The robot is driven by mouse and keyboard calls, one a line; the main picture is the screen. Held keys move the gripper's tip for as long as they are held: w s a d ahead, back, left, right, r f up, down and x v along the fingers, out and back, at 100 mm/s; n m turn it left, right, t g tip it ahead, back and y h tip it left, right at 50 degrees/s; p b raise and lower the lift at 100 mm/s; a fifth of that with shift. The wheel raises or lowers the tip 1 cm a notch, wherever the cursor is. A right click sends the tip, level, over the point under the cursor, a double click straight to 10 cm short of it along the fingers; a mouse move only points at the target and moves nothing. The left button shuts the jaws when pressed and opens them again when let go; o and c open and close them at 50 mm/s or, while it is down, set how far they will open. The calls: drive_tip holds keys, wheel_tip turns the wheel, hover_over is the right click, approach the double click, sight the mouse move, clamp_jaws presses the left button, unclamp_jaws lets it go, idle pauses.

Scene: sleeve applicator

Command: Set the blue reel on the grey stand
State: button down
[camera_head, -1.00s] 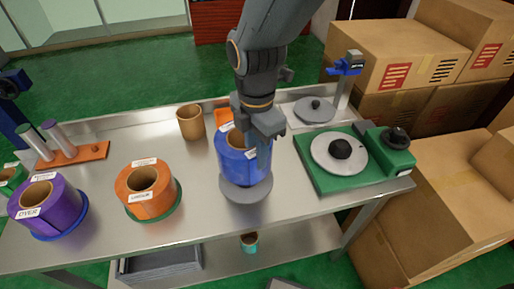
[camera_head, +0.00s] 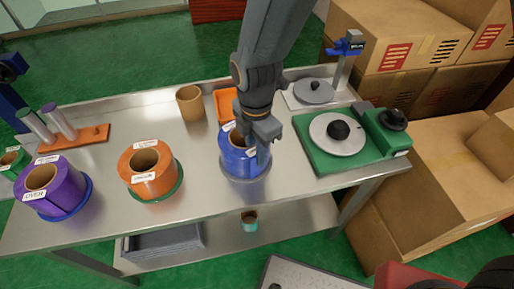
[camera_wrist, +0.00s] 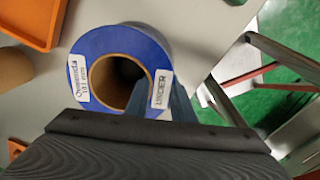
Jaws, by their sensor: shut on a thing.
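The blue reel (camera_head: 239,160) has white labels and a brown cardboard core. My gripper (camera_head: 260,147) is shut on the right side of the reel's wall. In the wrist view the blue reel (camera_wrist: 92,47) is seen from above, and my gripper (camera_wrist: 166,98) hides its near side. The stand is hidden there.
Left on the steel table are an orange reel (camera_head: 149,176) and a purple reel (camera_head: 63,195). A brown cardboard core (camera_head: 190,103) and an orange tray (camera_head: 226,103) are behind. A green machine (camera_head: 318,160) with a grey disc is right. Cardboard boxes stand beyond.

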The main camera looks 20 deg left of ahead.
drive_tip(key=c, duration=1.5)
unclamp_jaws()
drive_tip(key=shift+f, duration=0.15)
drive_tip(key=shift+c, duration=0.2)
wheel_tip(320, 180, up, 12)
drive_tip(key=b, duration=0.2)
drive_tip(key=shift+r, duration=0.2)
drive_tip(key=w+d+f+m, duration=0.1)
drive_tip(key=d+f+m, duration=0.1)
drive_tip(key=d+m, duration=1.2)
drive_tip(key=w+d+f+m, duration=0.1)
drive_tip(key=d+f+m, duration=0.2)
drive_tip(key=d+m, duration=1.2)
drive_tip(key=d, duration=0.6)
drive_tip(key=shift+w+t, duration=0.35)
drive_tip(key=shift+t, duration=0.05)
